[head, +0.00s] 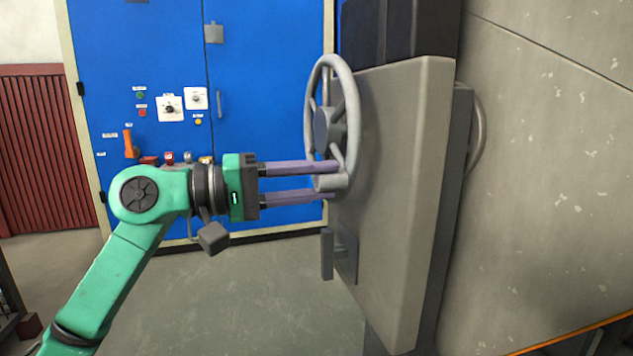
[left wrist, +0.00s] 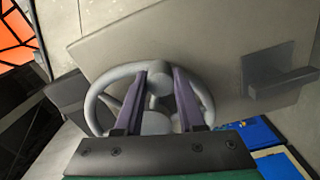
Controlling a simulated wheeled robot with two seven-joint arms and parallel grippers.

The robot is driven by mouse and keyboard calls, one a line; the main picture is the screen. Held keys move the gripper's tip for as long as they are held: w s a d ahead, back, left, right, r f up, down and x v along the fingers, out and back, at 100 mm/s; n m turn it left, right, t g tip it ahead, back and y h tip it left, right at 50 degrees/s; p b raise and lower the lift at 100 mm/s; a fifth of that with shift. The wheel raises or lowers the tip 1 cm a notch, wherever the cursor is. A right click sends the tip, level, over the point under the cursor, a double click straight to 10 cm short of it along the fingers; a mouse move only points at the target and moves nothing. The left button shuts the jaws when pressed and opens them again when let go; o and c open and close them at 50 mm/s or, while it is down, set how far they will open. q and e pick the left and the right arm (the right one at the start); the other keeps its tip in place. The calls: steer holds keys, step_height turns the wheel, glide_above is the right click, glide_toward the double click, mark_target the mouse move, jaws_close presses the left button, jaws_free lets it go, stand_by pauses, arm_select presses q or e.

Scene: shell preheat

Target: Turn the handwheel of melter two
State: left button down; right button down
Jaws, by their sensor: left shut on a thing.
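The grey spoked handwheel (head: 351,110) stands on the face of a thick grey door-like panel (head: 402,200) at the centre right of the head view. My left gripper (head: 336,181) reaches in from the left and its two purple fingers are shut on the lower part of the wheel. The left wrist view shows the handwheel (left wrist: 97,104) with the fingers (left wrist: 158,82) around a rounded part near its rim. The exact contact is partly hidden by the fingers. My right gripper is not in view.
A grey latch-like handle (head: 327,254) sticks out below the wheel. Behind stands a blue cabinet (head: 265,60) with knobs, buttons and an orange lever (head: 130,144). A large grey wall-like body (head: 560,180) fills the right side. The floor (head: 250,300) between is clear.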

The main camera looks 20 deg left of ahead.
arm_select(q)
steer(key=shift+d+f, duration=0.1)
steer(key=shift+f, duration=0.1)
steer(key=c, duration=0.5)
jaws_free()
steer(key=shift+r, duration=0.1)
steer(key=shift+s+a, duration=0.15)
steer(key=shift+a, duration=0.25)
steer(key=b+v, duration=0.2)
steer(key=v, duration=1.2)
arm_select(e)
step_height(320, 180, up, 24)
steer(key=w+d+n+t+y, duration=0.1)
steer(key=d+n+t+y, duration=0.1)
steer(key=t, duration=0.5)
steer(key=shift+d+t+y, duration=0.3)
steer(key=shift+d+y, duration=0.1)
